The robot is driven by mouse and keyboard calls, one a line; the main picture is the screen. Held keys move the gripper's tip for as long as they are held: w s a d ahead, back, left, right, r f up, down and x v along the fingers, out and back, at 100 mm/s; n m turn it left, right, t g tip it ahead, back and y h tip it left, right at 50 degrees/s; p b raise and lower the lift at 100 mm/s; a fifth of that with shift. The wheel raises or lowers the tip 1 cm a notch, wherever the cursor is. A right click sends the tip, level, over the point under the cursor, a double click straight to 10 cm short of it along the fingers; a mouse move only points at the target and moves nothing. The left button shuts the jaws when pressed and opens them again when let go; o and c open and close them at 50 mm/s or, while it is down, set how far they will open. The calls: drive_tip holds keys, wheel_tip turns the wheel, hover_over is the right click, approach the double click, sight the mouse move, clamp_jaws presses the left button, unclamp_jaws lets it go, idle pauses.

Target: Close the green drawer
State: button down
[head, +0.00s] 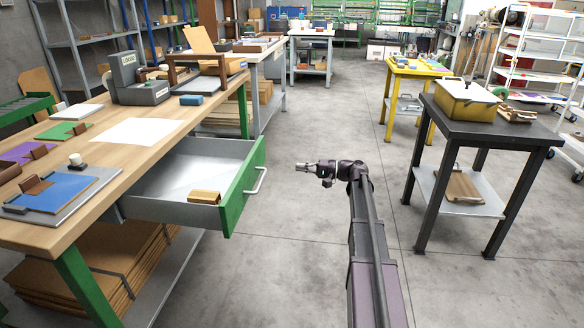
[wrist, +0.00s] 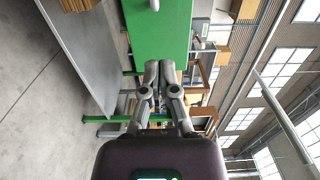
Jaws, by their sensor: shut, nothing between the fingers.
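The green drawer (head: 242,193) is pulled out from under the wooden workbench in the head view. Its grey inside shows, with a small tan-brown block (head: 204,197) near the front. A pale bar handle (head: 259,181) is on its green front. My gripper (head: 301,166) is shut and empty, to the right of the handle with a clear gap, pointing left. In the wrist view, turned sideways, the shut fingertips (wrist: 158,66) appear against the lower edge of the green front (wrist: 160,35). Part of the handle (wrist: 154,4) shows at the top edge.
The workbench (head: 140,105) carries colored boards, a white sheet and a grey device. Cardboard (head: 95,265) is stacked on its lower shelf. A dark table (head: 485,118) with a yellow box stands right. The floor (head: 270,270) between is clear.

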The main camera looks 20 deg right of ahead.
sight(257, 163)
drive_tip(key=x, duration=1.3)
drive_tip(key=shift+w, duration=0.2)
